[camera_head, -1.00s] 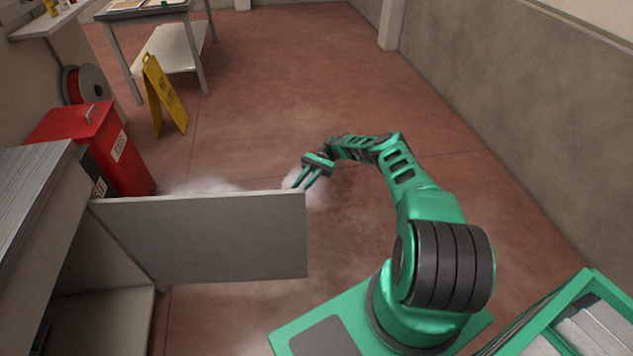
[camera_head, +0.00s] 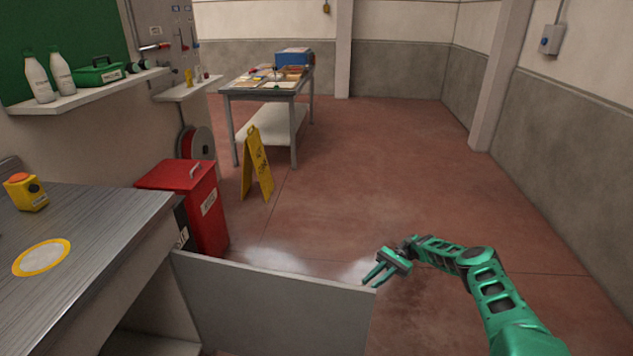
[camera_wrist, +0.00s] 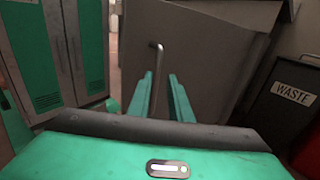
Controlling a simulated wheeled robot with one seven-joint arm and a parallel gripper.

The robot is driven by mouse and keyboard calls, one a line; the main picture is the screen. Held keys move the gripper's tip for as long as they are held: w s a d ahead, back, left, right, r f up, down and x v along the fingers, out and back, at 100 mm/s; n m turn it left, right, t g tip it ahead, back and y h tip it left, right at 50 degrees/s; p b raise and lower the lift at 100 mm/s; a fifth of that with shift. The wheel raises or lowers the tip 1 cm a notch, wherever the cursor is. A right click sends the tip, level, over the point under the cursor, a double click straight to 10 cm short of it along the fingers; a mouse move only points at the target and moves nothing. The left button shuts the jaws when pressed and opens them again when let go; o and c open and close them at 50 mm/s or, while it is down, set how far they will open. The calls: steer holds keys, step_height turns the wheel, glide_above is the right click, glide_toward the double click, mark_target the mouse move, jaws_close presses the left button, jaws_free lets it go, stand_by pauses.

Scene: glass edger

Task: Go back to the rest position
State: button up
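My gripper (camera_head: 371,277) is at the lower right of the head view, by the top free corner of a grey cabinet door (camera_head: 275,308) that stands open. In the wrist view its two green fingers (camera_wrist: 160,77) are apart with nothing held between them. A pale bar handle (camera_wrist: 155,68) on a grey panel shows beyond the fingertips. I cannot tell the exact gap between fingers and door. My green arm reaches in from the lower right, bent.
A red bin (camera_head: 205,220) and a yellow floor sign (camera_head: 257,165) stand beyond the door. A metal worktop (camera_head: 110,215) is at left, a table (camera_head: 262,92) at the back. Green lockers (camera_wrist: 40,50) and a waste bin (camera_wrist: 285,100) flank the wrist view. The central floor is clear.

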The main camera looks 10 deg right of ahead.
step_height(320, 180, up, 23)
steer(key=s+n+t+h, duration=0.1)
steer(key=s+n+h, duration=0.3)
steer(key=h, duration=0.6)
steer(key=s+d+r+n+t+h, duration=0.1)
steer(key=s+d+r+t+h, duration=0.45)
steer(key=s+r, duration=0.75)
steer(key=s+d+r+t, duration=0.1)
steer(key=s+d+r, duration=0.1)
steer(key=s, duration=1)
steer(key=s+d+r+t, duration=0.1)
steer(key=s+d+t, duration=0.1)
steer(key=s, duration=1)
steer(key=shift+d+r+y, duration=0.4)
steer(key=shift+d+y, duration=0.05)
steer(key=shift+d, duration=0.3)
steer(key=shift+s+t, duration=0.15)
steer(key=shift+t, duration=0.1)
